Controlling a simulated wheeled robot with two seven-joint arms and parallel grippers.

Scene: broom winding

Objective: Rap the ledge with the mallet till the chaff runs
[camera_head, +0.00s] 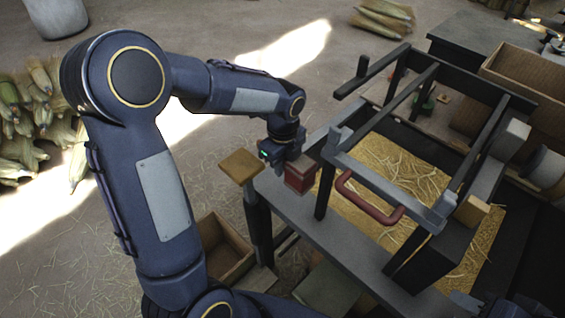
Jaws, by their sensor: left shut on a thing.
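I cannot tell which surface is the ledge. Chaff and straw (400,165) lie in the framed tray.
A dark frame (400,100) with a red handle (368,207) stands over the straw, right of my left gripper. A wooden crate (225,250) is on the floor below the pad. Corn cobs (35,110) are heaped at the left. Open floor lies behind the arm.

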